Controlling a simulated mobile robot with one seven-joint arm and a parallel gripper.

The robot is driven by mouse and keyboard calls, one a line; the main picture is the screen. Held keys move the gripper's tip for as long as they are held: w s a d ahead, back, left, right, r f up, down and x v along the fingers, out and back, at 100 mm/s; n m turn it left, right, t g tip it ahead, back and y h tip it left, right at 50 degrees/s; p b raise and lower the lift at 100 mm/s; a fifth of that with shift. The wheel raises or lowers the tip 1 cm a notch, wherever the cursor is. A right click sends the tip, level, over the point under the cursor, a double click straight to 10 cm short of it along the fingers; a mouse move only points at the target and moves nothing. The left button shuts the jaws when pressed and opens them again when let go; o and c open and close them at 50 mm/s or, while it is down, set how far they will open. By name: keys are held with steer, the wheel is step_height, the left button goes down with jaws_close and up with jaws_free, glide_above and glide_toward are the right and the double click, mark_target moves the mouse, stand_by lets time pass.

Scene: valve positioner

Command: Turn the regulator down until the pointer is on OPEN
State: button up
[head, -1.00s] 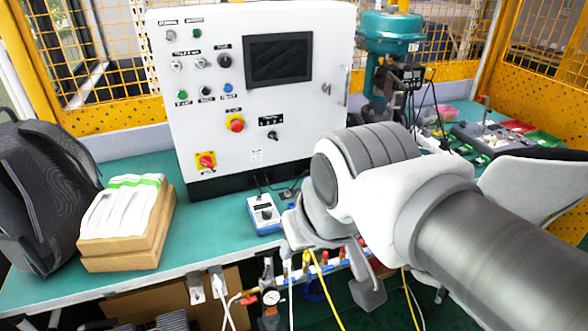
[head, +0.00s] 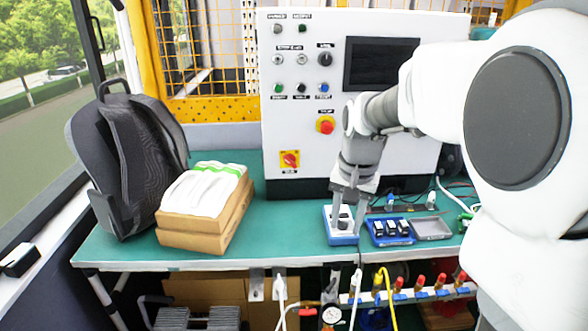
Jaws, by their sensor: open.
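My gripper (head: 347,213) points down, open, over a small white-and-blue box (head: 341,239) on the bench in front of the control cabinet. Its fingers are over the box's top; I cannot tell whether they touch it. A dark part shows between the fingers, too small to make out. A round pressure gauge (head: 331,315) sits below the bench's front edge, with a yellow hose nearby. I cannot tell which part is the regulator. No pointer or OPEN mark can be read. The teal valve actuator is almost wholly hidden behind my arm.
The white cabinet (head: 290,120) stands behind my gripper. A blue tray (head: 374,240) with dark blocks and a grey tray (head: 432,237) are just right of the box. A carton (head: 190,243) and backpack (head: 125,160) stand left. Bare bench lies between carton and box.

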steer(key=m+g+b, duration=0.1)
steer(key=m+b, duration=0.1)
glide_above(332, 283)
step_height(332, 283, down, 9)
step_height(332, 283, down, 19)
steer(key=b, duration=0.4)
steer(key=shift+r, duration=0.2)
jaws_close()
